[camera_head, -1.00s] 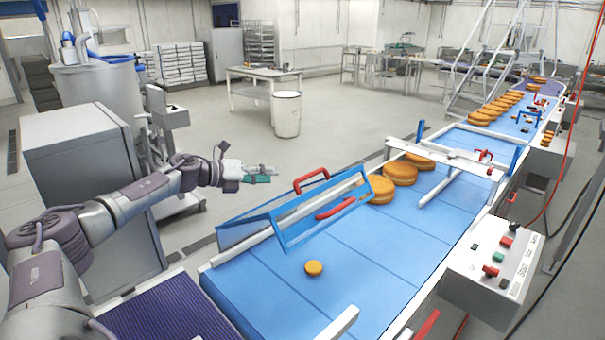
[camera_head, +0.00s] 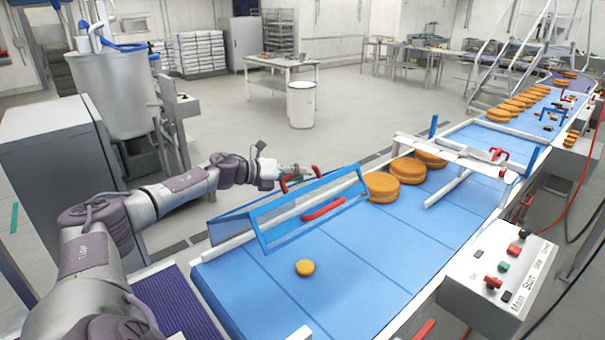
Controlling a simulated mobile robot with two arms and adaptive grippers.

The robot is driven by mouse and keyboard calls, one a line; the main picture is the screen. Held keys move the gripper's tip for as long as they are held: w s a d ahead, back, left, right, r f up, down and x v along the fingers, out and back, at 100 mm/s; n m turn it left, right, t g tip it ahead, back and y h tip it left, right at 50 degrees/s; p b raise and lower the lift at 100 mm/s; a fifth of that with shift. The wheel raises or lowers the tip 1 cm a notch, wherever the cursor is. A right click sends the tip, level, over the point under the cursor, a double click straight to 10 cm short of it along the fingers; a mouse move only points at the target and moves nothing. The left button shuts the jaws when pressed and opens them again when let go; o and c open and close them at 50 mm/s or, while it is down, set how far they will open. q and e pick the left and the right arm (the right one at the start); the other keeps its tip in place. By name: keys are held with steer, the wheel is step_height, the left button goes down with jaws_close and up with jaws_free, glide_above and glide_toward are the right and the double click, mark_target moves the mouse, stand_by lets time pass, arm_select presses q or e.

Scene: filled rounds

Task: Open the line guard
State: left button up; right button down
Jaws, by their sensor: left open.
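The line guard (camera_head: 262,236) is a blue-framed, see-through cover over the near part of the blue conveyor. It has sloping panels that meet at a raised top edge. A red handle (camera_head: 285,187) stands at its top edge, and a second red handle (camera_head: 323,209) shows on the side toward the belt. My left gripper (camera_head: 302,171) is open at the upper red handle and overlaps part of it. I cannot tell whether the fingers touch the handle or pass around it. My right gripper is not in view.
A small orange round (camera_head: 305,268) lies on the conveyor belt (camera_head: 370,258) before the guard; larger filled rounds (camera_head: 382,187) lie beyond it. A control box (camera_head: 492,275) stands at the right. A grey cabinet (camera_head: 60,160) and a vat (camera_head: 115,90) stand at the left.

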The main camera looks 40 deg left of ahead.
arm_select(q)
steer(key=shift+s+a, duration=0.1)
steer(key=shift+s, duration=0.05)
steer(key=shift+c, duration=0.5)
steer(key=shift+s, duration=0.1)
steer(key=shift+c, duration=1.4)
jaws_close()
steer(key=shift+r, duration=0.15)
steer(key=w+a+r+n+h+b, duration=0.1)
steer(key=a+r+n+b, duration=0.1)
steer(key=a+r, duration=0.5)
steer(key=shift+a+r+b, duration=0.3)
steer(key=shift+a+b, duration=0.45)
steer(key=shift+a, duration=0.8)
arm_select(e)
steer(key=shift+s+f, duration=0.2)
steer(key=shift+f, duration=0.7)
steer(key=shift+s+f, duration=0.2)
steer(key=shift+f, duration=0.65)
